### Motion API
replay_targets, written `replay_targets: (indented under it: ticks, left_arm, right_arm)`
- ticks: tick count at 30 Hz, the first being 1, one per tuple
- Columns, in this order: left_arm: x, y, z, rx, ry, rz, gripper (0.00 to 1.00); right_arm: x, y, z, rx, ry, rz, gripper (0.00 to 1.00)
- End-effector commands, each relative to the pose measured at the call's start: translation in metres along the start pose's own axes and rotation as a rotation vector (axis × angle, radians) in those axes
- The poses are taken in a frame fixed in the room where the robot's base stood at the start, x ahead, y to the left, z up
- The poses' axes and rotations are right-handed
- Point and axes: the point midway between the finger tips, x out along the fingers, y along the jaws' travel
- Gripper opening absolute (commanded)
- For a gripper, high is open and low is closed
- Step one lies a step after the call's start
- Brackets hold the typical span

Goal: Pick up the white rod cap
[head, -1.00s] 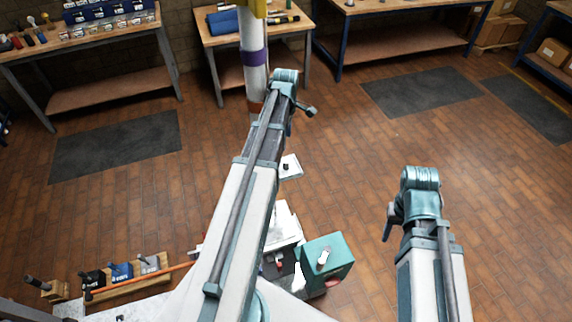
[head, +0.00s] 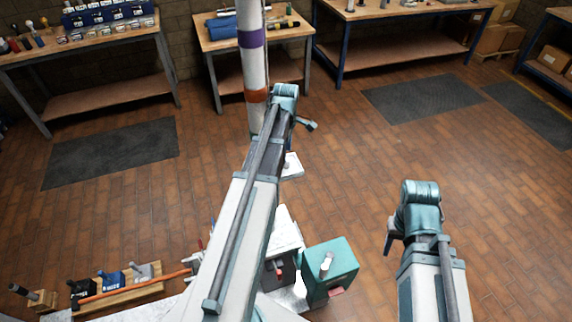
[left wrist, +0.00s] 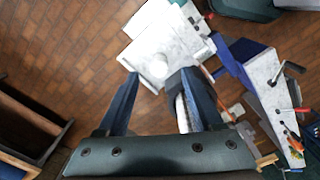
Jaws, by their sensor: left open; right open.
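A pale round knob (left wrist: 157,67) shows on a white block (left wrist: 170,35) in the left wrist view; I cannot tell for sure that it is the white rod cap. A short white cylinder (head: 327,263) also stands on a teal box (head: 343,255) in the head view. My left gripper (left wrist: 162,74) is open, its two dark fingers apart, with the knob showing between their tips at an unclear depth. A dark and whitish part (left wrist: 183,98) shows beside the right finger.
A white mast (head: 252,65) with purple and orange bands stands behind my left arm. A wooden rack of tools (head: 125,285) lies at lower left. Workbenches (head: 260,35) line the back wall. The brick floor (head: 340,150) between is clear.

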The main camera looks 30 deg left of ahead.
Motion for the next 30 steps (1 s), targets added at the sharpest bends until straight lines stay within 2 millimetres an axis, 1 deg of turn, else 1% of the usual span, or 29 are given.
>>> replay_targets:
  ticks: [1,6,9,12,18,20,21,26,27,30]
  left_arm:
    - [0.011,0.0,0.0,0.0,0.0,0.0,0.68]
    - [0.033,0.0,0.001,0.0,0.0,0.0,0.68]
    - [0.043,0.0,0.001,0.0,0.0,0.0,0.68]
    - [0.045,0.0,0.001,0.0,0.0,0.0,0.68]
    - [0.043,0.0,0.001,0.0,0.0,0.0,0.68]
    - [0.043,0.0,0.001,0.0,0.0,0.0,0.59]
    - [0.043,0.0,0.001,0.0,0.0,0.0,0.51]
    - [0.043,0.0,0.001,0.0,0.0,0.0,0.23]
    - [0.043,0.0,0.001,0.0,0.0,0.0,0.15]
    - [0.043,0.0,0.001,0.0,0.0,0.0,0.0]
  right_arm:
    - [0.011,-0.001,-0.001,-0.001,0.0,0.0,0.5]
    - [0.033,-0.003,-0.002,-0.006,0.0,0.001,0.5]
    - [0.042,-0.004,-0.002,-0.009,0.0,0.002,0.5]
    - [0.045,-0.004,-0.003,-0.01,0.0,0.002,0.5]
    - [0.043,-0.004,-0.003,-0.01,0.0,0.002,0.5]
    - [0.043,-0.004,-0.003,-0.01,0.0,0.002,0.5]
    - [0.043,-0.004,-0.003,-0.01,0.0,0.002,0.5]
    - [0.043,-0.004,-0.003,-0.01,0.0,0.002,0.5]
    - [0.043,-0.004,-0.003,-0.01,0.0,0.002,0.5]
    - [0.043,-0.004,-0.003,-0.01,0.0,0.002,0.5]
